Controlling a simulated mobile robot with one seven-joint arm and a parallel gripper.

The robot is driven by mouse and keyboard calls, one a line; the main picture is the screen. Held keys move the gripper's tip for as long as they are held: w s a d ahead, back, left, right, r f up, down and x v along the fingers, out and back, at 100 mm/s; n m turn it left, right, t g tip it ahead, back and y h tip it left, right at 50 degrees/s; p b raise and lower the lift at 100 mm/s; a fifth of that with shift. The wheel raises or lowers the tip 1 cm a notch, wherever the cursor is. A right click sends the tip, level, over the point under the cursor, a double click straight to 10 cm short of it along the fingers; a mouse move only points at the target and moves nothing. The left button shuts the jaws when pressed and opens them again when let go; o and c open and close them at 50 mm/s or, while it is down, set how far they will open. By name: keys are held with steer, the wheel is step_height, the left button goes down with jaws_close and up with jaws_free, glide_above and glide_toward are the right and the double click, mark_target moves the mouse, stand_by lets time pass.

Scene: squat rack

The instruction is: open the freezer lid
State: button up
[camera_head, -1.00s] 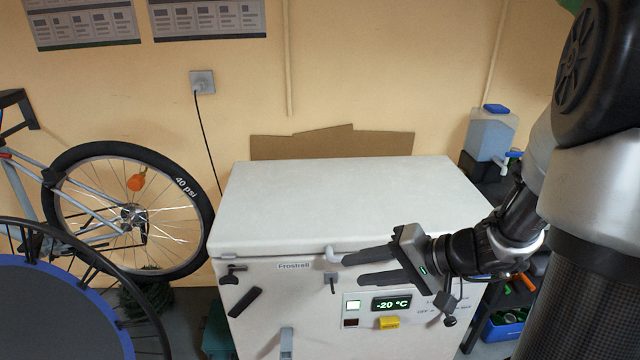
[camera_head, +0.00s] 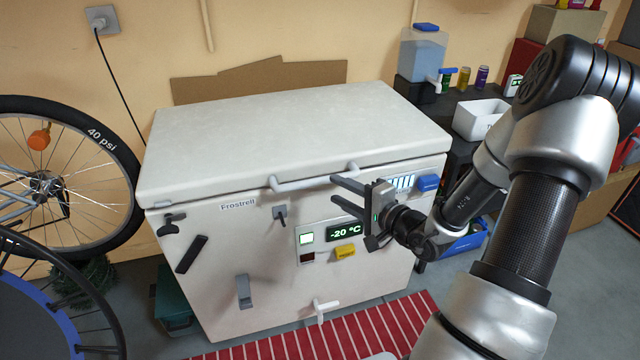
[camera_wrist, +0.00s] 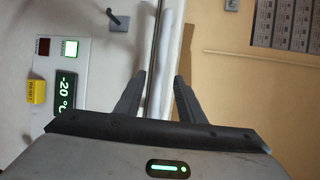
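The white chest freezer (camera_head: 225,250) stands against the wall with its lid (camera_head: 280,125) lying flat and shut on top. A pale bar handle (camera_head: 312,180) runs along the lid's front edge. My gripper (camera_head: 336,190) is open and empty, its dark fingers pointing at the freezer front just below the right part of the handle. In the wrist view the handle (camera_wrist: 165,55) runs upright ahead of the gap between the spread fingertips (camera_wrist: 160,78). Whether the fingers touch the handle, I cannot tell.
A bicycle wheel (camera_head: 100,215) and trampoline stand at the left. A shelf with a water container (camera_head: 422,55) is at the right. A red striped mat (camera_head: 330,335) lies in front.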

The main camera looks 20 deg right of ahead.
mark_target(323, 182)
steer(key=b+x, duration=0.1)
steer(key=x, duration=0.7)
steer(key=shift+w, duration=0.1)
steer(key=shift+c, duration=0.2)
jaws_close()
